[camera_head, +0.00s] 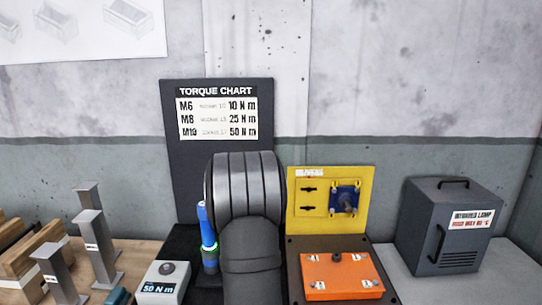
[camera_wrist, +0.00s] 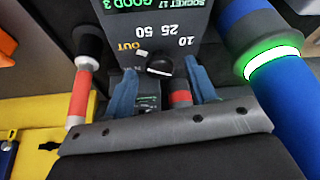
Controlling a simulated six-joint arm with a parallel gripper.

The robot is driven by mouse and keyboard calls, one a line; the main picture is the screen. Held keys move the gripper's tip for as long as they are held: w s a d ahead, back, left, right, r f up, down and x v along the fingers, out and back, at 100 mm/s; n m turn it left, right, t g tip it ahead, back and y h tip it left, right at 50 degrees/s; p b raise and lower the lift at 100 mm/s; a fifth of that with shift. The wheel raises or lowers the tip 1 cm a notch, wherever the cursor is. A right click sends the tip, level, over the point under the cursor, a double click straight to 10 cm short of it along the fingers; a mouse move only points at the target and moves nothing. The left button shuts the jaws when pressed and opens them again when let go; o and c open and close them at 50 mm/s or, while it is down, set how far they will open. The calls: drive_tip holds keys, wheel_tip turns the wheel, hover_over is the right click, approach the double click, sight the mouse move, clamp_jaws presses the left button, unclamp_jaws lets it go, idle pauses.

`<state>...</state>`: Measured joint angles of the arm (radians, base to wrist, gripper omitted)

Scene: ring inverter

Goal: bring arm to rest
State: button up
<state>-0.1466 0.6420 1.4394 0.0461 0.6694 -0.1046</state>
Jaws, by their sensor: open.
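My gripper (camera_wrist: 165,95) shows in the wrist view as two blue fingers standing apart. A dark dial (camera_wrist: 159,68) marked 10, 25, 50 and OUT lies beyond them. A small red-banded piece (camera_wrist: 180,96) shows between the fingers; I cannot tell whether it touches them. In the head view my grey arm stands in the middle in front of the torque chart (camera_head: 217,104), and it hides my gripper. A blue tool with a glowing green ring stands just left of my arm (camera_head: 208,238); a similar one shows large at right in the wrist view (camera_wrist: 270,67).
A grey box (camera_head: 160,285) reading 50 N m stands left of my arm. To the right are a yellow panel (camera_head: 316,222), an orange cover (camera_head: 341,276) and a dark lamp box (camera_head: 424,235). Steel profiles (camera_head: 93,235) and wood stand far left. A red-handled tool (camera_wrist: 79,95) is left of my fingers.

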drive_tip(key=shift+a+m+h, duration=0.2)
drive_tip(key=shift+m+h, duration=0.6)
drive_tip(key=shift+m, duration=1.4)
drive_tip(key=v, duration=0.9)
drive_tip(key=shift+s, duration=0.1)
